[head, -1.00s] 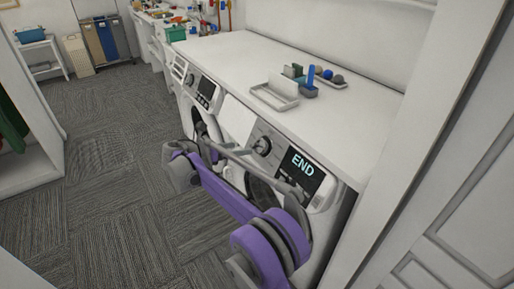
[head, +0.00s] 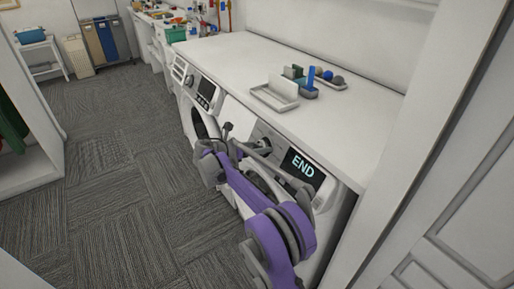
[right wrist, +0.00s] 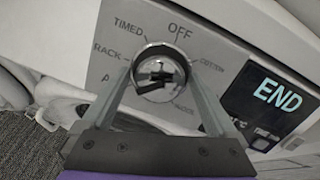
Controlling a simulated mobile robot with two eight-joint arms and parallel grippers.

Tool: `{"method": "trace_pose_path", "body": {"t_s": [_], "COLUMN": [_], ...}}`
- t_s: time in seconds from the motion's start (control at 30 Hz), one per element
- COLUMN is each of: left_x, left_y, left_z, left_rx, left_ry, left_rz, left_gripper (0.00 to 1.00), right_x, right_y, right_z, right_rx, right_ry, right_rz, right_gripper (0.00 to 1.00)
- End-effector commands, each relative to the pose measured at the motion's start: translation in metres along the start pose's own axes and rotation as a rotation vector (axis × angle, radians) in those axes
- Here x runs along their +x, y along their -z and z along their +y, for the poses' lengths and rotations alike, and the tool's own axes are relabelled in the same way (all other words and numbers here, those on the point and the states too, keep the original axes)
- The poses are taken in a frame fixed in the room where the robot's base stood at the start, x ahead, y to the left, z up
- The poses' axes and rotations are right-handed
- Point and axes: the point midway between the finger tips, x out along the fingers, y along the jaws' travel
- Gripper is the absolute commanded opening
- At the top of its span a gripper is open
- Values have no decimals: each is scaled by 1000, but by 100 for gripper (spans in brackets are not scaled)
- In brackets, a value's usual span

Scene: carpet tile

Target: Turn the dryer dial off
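The dryer (head: 325,203) is the nearer white machine in the head view, and its display (head: 303,168) reads END. Its round metallic dial (right wrist: 160,72) is in the upper middle of the right wrist view, with TIMED, OFF, RACK and COTTON printed around it. OFF is above the dial; I cannot tell which mark the dial points to. My right gripper (right wrist: 162,66) is open, with one finger on each side of the dial. Contact with the dial's rim is unclear. In the head view the gripper (head: 252,149) is at the control panel. My left gripper is not in view.
A second white machine (head: 203,92) stands just beyond the dryer. The white countertop (head: 225,52) above holds a tray (head: 273,97) and small items. A white door panel (head: 470,200) is close on the right. Carpeted floor (head: 110,190) is clear on the left.

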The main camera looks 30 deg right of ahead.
Motion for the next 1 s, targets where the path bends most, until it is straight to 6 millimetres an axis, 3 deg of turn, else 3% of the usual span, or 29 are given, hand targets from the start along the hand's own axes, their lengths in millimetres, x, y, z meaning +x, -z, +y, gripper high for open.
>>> {"method": "trace_pose_path", "body": {"t_s": [0.07,0.37,0.67,1.0], "left_x": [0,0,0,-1], "left_y": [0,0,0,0], "left_z": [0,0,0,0], "left_rx": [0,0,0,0], "left_ry": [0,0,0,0], "left_rz": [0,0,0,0], "left_gripper": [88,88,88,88], "right_x": [0,0,0,0], "right_y": [0,0,0,0], "right_z": [0,0,0,0], "right_rx": [0,0,32,242], "right_ry": [0,0,4,27], "right_rz": [0,0,-2,-12], "right_gripper": [77,23,21,21]}}
